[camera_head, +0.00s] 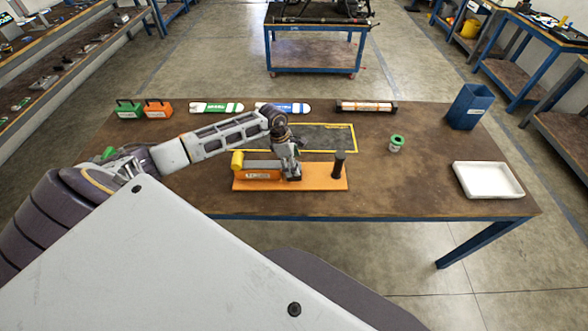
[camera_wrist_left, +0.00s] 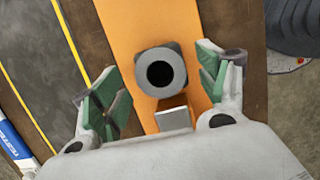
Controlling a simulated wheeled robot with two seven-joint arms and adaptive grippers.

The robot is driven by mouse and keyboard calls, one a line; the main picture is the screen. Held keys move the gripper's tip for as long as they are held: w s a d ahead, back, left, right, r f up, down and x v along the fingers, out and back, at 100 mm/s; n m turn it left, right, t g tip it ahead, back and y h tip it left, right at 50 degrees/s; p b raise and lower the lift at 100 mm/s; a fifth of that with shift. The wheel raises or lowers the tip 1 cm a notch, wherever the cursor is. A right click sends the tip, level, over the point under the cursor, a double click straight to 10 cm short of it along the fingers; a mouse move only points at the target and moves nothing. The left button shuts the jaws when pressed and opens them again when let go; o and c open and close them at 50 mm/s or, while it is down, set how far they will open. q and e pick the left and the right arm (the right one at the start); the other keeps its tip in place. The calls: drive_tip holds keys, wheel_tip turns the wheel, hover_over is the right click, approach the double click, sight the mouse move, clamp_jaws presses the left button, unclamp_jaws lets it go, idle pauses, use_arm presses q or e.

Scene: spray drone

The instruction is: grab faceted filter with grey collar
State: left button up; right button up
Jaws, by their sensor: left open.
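The filter with a grey collar (camera_wrist_left: 160,74) shows from above in the wrist view, a grey ring round a black hole over a dark, angular body. My left gripper (camera_head: 292,172) is over the board, left of the post. In the wrist view its green-padded fingers (camera_wrist_left: 163,78) are wide open, one on each side of the filter, with gaps and no visible contact. My right gripper is not in view.
A yellow-capped part (camera_head: 237,160) is at the board's left end. A green-topped spool (camera_head: 397,143), white tray (camera_head: 487,180) and blue bin (camera_head: 469,106) stand to the right. A yellow-edged dark mat (camera_head: 325,138) lies behind the board. The table's front right is clear.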

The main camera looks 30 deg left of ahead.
use_arm(q)
drive_tip(key=shift+d+f, duration=0.1)
drive_tip(key=shift+f, duration=0.35)
drive_tip(key=shift+c, duration=0.2)
drive_tip(key=c, duration=1)
